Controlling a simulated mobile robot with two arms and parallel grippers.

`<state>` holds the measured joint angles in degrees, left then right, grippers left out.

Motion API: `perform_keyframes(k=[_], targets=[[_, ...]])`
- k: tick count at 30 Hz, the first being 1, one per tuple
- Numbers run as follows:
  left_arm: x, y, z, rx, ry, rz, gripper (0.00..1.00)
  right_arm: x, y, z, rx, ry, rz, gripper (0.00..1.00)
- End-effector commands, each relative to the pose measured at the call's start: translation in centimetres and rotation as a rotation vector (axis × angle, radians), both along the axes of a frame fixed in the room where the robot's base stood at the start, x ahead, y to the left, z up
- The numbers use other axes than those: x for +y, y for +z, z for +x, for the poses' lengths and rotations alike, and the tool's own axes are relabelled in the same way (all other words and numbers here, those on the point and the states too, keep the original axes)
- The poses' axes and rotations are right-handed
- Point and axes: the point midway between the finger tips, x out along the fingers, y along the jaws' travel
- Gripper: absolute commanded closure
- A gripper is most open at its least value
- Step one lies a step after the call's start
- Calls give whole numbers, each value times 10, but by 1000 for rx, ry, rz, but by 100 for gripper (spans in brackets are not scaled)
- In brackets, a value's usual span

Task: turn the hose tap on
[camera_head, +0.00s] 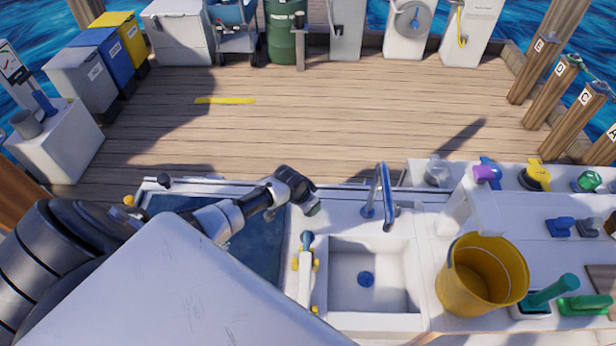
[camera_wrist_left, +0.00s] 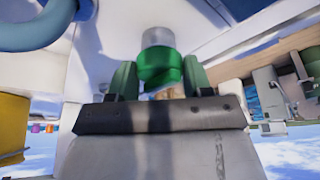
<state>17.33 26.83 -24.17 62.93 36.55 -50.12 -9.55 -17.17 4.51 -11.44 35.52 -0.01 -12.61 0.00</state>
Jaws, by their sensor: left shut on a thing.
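My left arm comes in from the left in the head view, and my left gripper (camera_head: 312,207) is just left of the blue faucet (camera_head: 384,198), over the counter's back edge. In the left wrist view the dark green fingertips (camera_wrist_left: 160,82) are on both sides of a bright green round part (camera_wrist_left: 160,68) with a grey cylinder (camera_wrist_left: 158,37) behind it. The gripper is shut on this green part. Which part is the hose tap's handle, I cannot tell for sure. In the head view the gripper hides the held part. My right gripper is not in view.
A white sink (camera_head: 340,275) is below the faucet. A yellow bucket (camera_head: 455,290) stands to its right. Green tools (camera_head: 582,305) lie at the right. The wooden deck (camera_head: 330,120) beyond is mostly clear.

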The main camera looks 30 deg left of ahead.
Motion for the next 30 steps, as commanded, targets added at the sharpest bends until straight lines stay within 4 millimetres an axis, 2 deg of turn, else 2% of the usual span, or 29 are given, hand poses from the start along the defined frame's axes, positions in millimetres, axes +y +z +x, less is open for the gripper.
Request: perform_keyframes(k=[18,19,23,30], targets=[[1,1,1,-3,43,0,74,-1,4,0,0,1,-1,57],[1,1,1,-3,43,0,47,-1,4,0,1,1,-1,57],[0,1,1,-2,41,0,27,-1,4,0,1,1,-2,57],[0,0,0,-1,40,0,26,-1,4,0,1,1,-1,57]])
